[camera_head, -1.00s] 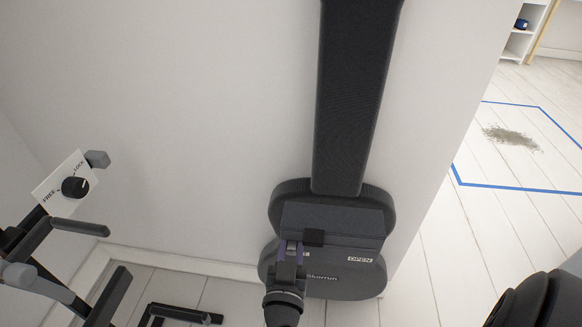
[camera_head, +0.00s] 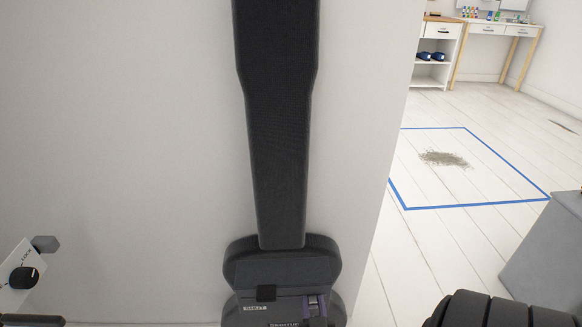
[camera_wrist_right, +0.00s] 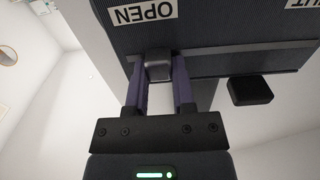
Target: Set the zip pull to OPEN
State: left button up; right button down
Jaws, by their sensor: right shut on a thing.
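A dark grey padded case (camera_head: 280,270) with a flat front panel hangs low on the white wall. A light label (camera_head: 255,308), apparently SHUT, is at its left. My right gripper (camera_head: 315,304), with purple fingers, is at the right part of its front. In the right wrist view, where the case appears upside down, my right gripper (camera_wrist_right: 160,85) is shut on the grey zip pull (camera_wrist_right: 158,68). The pull stands beside the OPEN label (camera_wrist_right: 145,14), slightly right of its middle. A SHUT label (camera_wrist_right: 303,4) is partly cut off. My left gripper is out of view.
A black block (camera_head: 266,293) sticks out from the case left of my gripper; it shows in the right wrist view (camera_wrist_right: 250,90). A black knob (camera_head: 24,277) on a white plate is at far left. Open floor with a blue taped square (camera_head: 470,205) lies right.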

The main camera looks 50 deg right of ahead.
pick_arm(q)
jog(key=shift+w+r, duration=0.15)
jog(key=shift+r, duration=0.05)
pick_arm(e)
jog(key=shift+s+d+f, duration=0.1)
jog(key=shift+s+d, duration=0.5)
jog(key=shift+s, duration=0.25)
jog(key=shift+c, duration=2.2)
grip_release()
